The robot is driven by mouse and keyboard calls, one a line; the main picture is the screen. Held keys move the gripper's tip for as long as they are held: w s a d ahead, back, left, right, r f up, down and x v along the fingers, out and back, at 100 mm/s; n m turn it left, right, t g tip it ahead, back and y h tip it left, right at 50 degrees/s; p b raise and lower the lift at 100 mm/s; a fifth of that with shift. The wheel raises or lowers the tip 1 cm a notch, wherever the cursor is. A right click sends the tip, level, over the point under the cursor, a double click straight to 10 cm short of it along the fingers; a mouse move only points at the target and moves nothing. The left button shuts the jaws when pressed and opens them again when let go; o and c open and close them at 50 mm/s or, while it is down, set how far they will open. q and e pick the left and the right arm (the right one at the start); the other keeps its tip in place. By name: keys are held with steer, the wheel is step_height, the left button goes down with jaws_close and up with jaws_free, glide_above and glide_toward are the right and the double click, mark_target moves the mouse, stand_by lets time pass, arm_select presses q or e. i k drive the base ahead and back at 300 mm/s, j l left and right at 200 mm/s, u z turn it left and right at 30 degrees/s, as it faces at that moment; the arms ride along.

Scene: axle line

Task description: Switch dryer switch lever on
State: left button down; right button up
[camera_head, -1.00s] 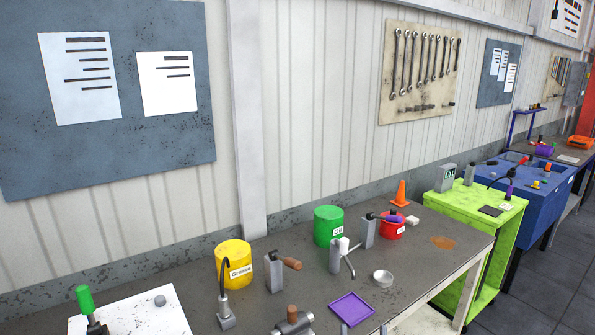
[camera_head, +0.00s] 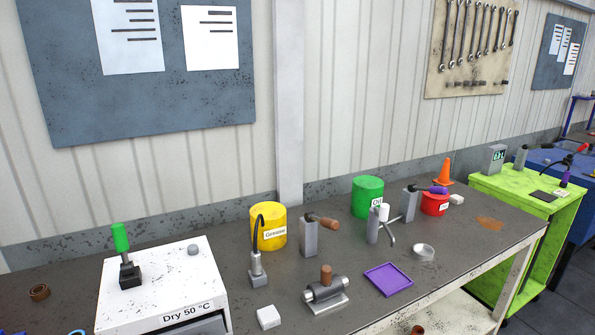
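The dryer (camera_head: 160,282) is a white box labelled "Dry 50 °C" on the bench at the lower left. A switch lever with a green handle (camera_head: 120,238) and a dark base (camera_head: 130,276) stands on its top left. The lever looks close to upright, with a slight lean to the left. A small grey round knob (camera_head: 193,249) sits on the dryer's top to the right of the lever. Neither of my grippers shows in the head view.
On the bench (camera_head: 350,290) right of the dryer stand a yellow Grease can (camera_head: 268,228), a green Oil can (camera_head: 367,197), a metal fixture (camera_head: 325,290) and a purple tray (camera_head: 388,279). A lime-green cabinet (camera_head: 520,200) stands at the right.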

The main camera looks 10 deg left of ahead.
mark_target(118, 229)
steer(key=u, duration=1.25)
